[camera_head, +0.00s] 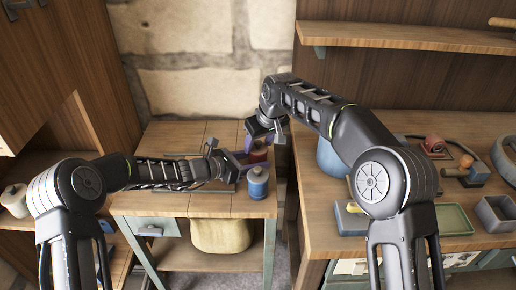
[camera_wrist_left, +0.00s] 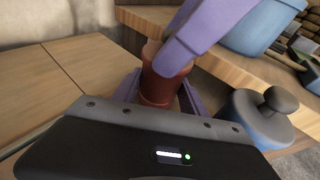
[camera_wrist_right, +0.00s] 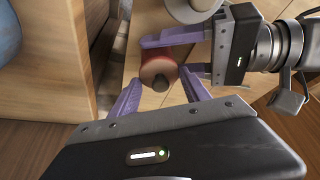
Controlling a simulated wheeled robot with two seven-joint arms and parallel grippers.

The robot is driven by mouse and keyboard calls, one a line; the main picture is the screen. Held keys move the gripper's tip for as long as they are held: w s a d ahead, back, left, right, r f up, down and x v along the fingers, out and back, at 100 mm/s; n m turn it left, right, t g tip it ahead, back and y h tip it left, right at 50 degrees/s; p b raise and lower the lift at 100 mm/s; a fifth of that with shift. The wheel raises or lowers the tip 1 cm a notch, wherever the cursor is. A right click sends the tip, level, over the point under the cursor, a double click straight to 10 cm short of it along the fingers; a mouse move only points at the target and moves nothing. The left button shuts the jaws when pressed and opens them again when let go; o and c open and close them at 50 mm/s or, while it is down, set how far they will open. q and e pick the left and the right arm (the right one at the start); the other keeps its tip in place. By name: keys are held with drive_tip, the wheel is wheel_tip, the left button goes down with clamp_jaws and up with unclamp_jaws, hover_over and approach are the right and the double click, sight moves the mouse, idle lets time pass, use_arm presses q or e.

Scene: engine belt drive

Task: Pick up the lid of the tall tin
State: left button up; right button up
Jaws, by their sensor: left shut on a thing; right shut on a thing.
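The tall tin is a red cylinder (camera_head: 258,154) standing on the small wooden table; it also shows in the left wrist view (camera_wrist_left: 166,82). My left gripper (camera_head: 238,165) is shut on its body from the side. In the right wrist view the lid (camera_wrist_right: 158,72) has a dark knob and is seen from above. My right gripper (camera_wrist_right: 160,78) comes down from above, with its purple fingers at either side of the lid, shut on it. One right finger hides part of the tin's top in the left wrist view. I cannot tell whether lid and tin are apart.
A blue tin (camera_head: 258,183) with a grey knobbed lid (camera_wrist_left: 265,118) stands close beside the red tin, near the table's front right corner. A blue container (camera_head: 331,158) stands on the workbench at right. The left of the small table top (camera_head: 160,203) is clear.

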sight(259, 143)
drive_tip(key=shift+c, duration=1)
wheel_tip(259, 143, up, 10)
use_arm(q)
drive_tip(key=o, duration=1.1)
drive_tip(key=shift+a, duration=0.15)
drive_tip(key=v, duration=1.1)
drive_tip(key=shift+s+a+r+b, duration=0.2)
drive_tip(key=shift+s+b, duration=0.1)
drive_tip(key=shift+b, duration=0.05)
use_arm(e)
drive_tip(key=shift+f, duration=0.4)
